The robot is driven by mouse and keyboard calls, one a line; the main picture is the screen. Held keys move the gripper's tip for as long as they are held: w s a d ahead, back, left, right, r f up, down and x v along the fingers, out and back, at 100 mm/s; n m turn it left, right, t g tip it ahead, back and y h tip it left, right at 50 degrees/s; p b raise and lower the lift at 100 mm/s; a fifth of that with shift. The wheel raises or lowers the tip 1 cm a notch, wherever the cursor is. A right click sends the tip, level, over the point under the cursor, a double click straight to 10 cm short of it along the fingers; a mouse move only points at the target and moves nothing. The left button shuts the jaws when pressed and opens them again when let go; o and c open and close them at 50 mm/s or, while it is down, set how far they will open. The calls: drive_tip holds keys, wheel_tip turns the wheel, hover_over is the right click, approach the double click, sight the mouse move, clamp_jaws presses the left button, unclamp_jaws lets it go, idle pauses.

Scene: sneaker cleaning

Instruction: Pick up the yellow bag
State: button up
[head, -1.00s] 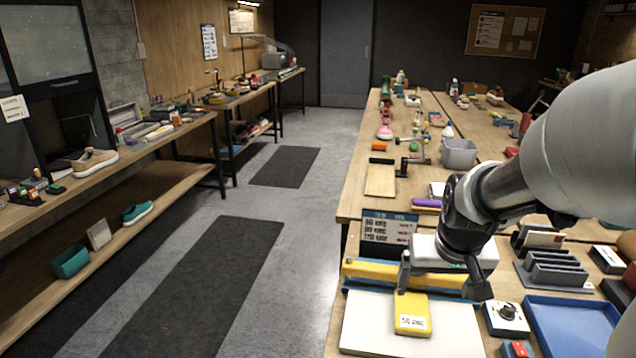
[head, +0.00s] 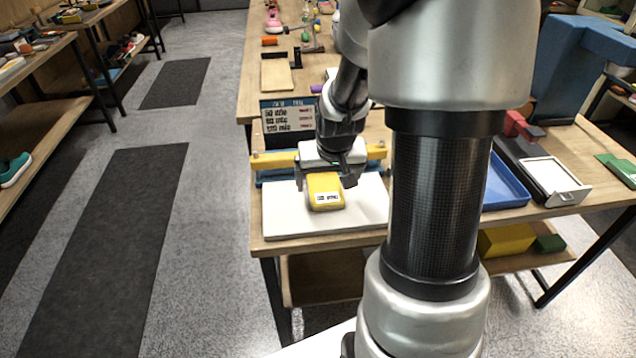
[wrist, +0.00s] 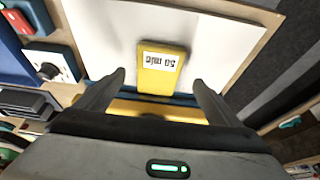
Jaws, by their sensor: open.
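The yellow bag (head: 325,191) lies on a white board at the near left end of the table, with a white label on its near part. In the wrist view the yellow bag (wrist: 161,72) is centred ahead of and between my fingers. My gripper (head: 325,184) is open and above the bag's far end, with one finger on each side. In the wrist view my gripper (wrist: 158,82) shows a clear gap on both sides of the bag. Contact is not visible.
The white board (head: 290,217) is bare around the bag. A yellow bar (head: 274,160) and a price sign (head: 288,118) stand behind it. A blue tray (head: 503,185) is to the right, partly hidden by my arm.

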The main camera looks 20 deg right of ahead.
sight(325, 188)
drive_tip(key=x, duration=0.2)
drive_tip(key=w+x, duration=0.1)
drive_tip(key=x, duration=0.2)
drive_tip(key=shift+d+r+b, duration=0.1)
drive_tip(key=shift+d+b, duration=0.15)
drive_tip(key=shift+b, duration=0.1)
drive_tip(key=c, duration=1.3)
